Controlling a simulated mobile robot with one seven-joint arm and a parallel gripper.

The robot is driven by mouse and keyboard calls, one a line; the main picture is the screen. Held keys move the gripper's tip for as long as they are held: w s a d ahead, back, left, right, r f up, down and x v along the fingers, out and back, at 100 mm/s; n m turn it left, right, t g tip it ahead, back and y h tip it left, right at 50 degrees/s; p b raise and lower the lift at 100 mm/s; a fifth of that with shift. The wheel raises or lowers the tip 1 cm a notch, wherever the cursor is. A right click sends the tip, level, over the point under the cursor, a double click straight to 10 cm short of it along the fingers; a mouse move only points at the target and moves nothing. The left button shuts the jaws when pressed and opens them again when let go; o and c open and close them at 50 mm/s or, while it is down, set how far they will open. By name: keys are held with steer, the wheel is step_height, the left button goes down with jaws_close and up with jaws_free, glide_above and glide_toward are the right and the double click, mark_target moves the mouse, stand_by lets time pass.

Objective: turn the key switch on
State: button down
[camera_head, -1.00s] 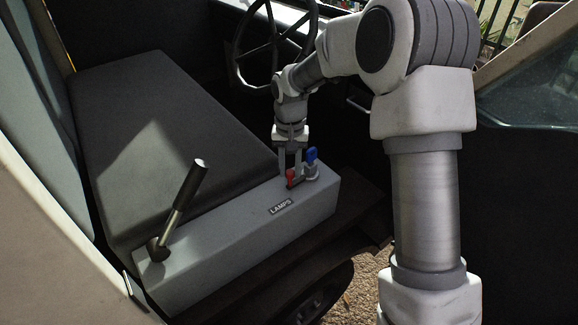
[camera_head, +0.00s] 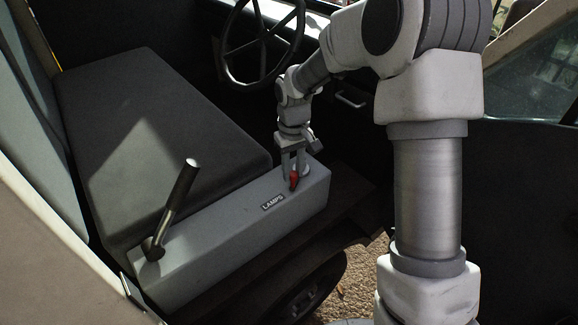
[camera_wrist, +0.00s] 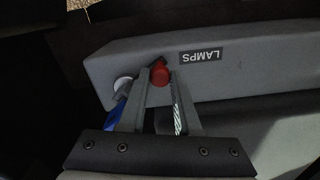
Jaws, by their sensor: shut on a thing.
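The red switch key (camera_head: 293,181) stands on top of the grey box by the seat, near its far end. My gripper (camera_head: 291,170) points down on it. In the wrist view the red key (camera_wrist: 159,73) sits between the two fingertips, and my gripper (camera_wrist: 158,82) is shut on it. The lower part of the key and its base are hidden by the fingers. A blue key or handle (camera_wrist: 117,110) with a pale round base (camera_wrist: 122,83) is just left of the fingers in the wrist view; the gripper hides it in the head view.
The grey box (camera_head: 230,226) carries a LAMPS label (camera_head: 272,201) beside the red key. A black-gripped lever (camera_head: 178,200) rises from its near end. The dark seat (camera_head: 140,130) lies alongside. A steering wheel (camera_head: 262,42) is beyond my gripper.

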steer(key=shift+s+d+r+n+p, duration=0.15)
steer(key=shift+d+n+p, duration=0.3)
steer(key=shift+d+n, duration=0.55)
steer(key=shift+s+d+n+p, duration=0.1)
steer(key=shift+d+n+p, duration=0.3)
steer(key=shift+n, duration=0.45)
steer(key=shift+d+n+p, duration=0.25)
steer(key=shift+d+n, duration=0.1)
steer(key=shift+n, duration=0.5)
steer(key=shift+d, duration=0.1)
steer(key=c, duration=0.6)
jaws_free()
step_height(320, 180, up, 17)
steer(key=p, duration=0.1)
steer(key=shift+s+r, duration=0.1)
steer(key=shift+r, duration=0.05)
